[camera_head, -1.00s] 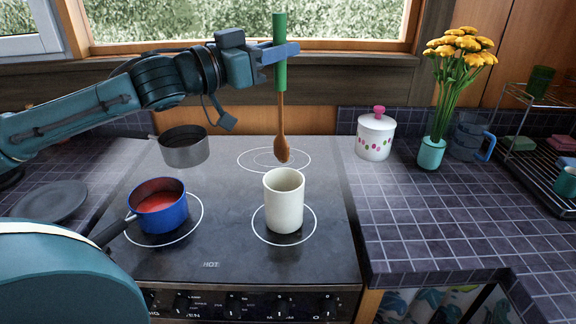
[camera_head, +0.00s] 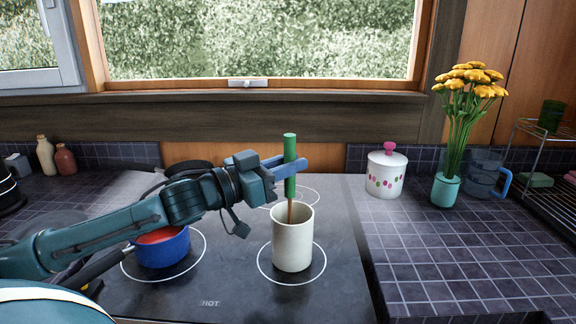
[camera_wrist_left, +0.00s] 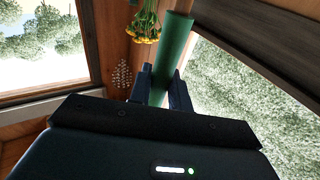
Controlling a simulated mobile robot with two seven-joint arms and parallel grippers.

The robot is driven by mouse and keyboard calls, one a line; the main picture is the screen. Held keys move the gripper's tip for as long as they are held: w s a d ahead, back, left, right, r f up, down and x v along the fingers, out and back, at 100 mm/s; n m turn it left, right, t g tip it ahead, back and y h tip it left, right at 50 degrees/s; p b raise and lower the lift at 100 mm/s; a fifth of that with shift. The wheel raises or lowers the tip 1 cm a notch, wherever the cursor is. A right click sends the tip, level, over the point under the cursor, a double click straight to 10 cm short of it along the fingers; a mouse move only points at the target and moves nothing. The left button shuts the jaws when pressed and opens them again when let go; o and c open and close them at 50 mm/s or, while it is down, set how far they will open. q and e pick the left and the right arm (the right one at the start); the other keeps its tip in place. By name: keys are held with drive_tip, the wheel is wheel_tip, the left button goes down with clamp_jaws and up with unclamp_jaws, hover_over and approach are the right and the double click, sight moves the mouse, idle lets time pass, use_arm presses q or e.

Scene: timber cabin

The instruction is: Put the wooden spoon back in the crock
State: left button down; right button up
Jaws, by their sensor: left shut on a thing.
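The wooden spoon (camera_head: 290,211) has a green handle and a brown lower part. It stands upright in the head view, its lower end inside the mouth of the cream crock (camera_head: 293,245). The spoon's bowl is hidden by the crock wall. The crock stands on the front right ring of the stove. My left gripper (camera_head: 290,165) is shut on the green handle, above the crock's rim. The green handle (camera_wrist_left: 173,55) also shows between the fingers in the left wrist view. My right gripper is not in view.
A dotted white jar (camera_head: 386,175) and a teal vase (camera_head: 445,190) of yellow flowers stand to the right. The tiled counter (camera_head: 430,255) in front of them is clear.

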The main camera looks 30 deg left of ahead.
use_arm(q)
drive_tip(key=shift+f, duration=0.1)
drive_tip(key=c, duration=1.3)
unclamp_jaws()
drive_tip(key=shift+s, duration=0.1)
drive_tip(key=r+p+v, duration=0.1)
drive_tip(key=p+v, duration=0.3)
drive_tip(key=v, duration=0.7)
drive_tip(key=shift+s+a+f, duration=0.15)
drive_tip(key=shift+s+f, duration=0.2)
drive_tip(key=shift+s, duration=0.05)
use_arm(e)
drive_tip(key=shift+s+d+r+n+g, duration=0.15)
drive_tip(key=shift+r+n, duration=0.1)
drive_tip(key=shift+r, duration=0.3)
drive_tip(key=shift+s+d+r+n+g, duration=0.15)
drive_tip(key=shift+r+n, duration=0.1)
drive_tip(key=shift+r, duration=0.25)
